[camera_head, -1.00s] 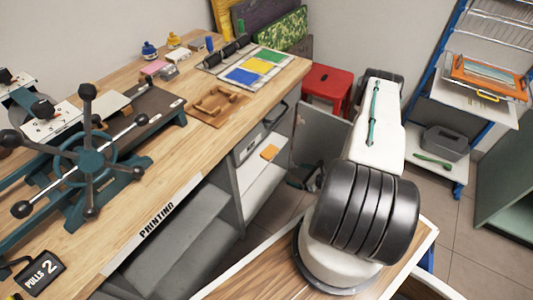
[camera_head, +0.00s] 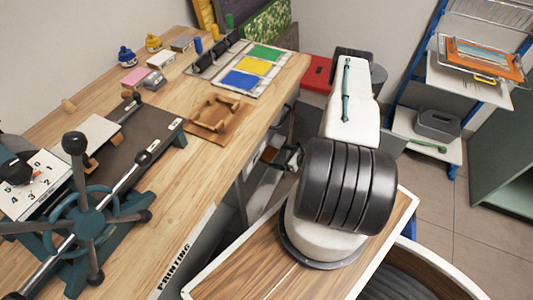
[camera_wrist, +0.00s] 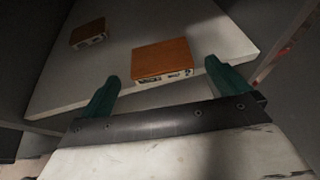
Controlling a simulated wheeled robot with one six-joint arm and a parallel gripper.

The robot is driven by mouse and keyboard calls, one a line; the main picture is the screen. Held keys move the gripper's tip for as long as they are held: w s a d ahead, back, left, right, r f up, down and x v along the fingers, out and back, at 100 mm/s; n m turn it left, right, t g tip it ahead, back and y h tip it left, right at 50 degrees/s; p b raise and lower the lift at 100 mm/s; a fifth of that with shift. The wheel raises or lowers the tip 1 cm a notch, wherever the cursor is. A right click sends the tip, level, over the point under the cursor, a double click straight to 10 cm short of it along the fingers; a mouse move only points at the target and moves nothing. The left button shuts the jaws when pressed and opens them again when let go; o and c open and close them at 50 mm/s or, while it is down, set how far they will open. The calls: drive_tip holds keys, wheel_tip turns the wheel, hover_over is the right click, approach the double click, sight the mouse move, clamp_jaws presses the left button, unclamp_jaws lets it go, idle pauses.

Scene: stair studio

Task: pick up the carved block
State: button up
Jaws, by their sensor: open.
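In the wrist view, a block with a brown top and a pale side with dark markings (camera_wrist: 161,60) lies on a pale shelf board (camera_wrist: 215,33). A smaller-looking similar block (camera_wrist: 88,33) lies farther back to the left. Carving cannot be made out clearly on either. My gripper (camera_wrist: 162,71) is open, with its green fingers apart. The nearer block shows between and just beyond the fingertips; nothing is held. In the head view I cannot make out these blocks.
The shelf's edge and a dark side wall (camera_wrist: 295,62) are close to the right finger. In the head view, the wooden bench (camera_head: 185,160) bears a press with a spoked wheel (camera_head: 88,222). A red stool (camera_head: 318,72) stands behind my arm.

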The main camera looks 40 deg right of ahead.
sight(270, 154)
drive_tip(key=x, duration=0.6)
drive_tip(key=shift+w+a+r, duration=0.1)
drive_tip(key=shift+w+a, duration=0.05)
drive_tip(key=shift+w, duration=0.25)
drive_tip(key=c, duration=0.9)
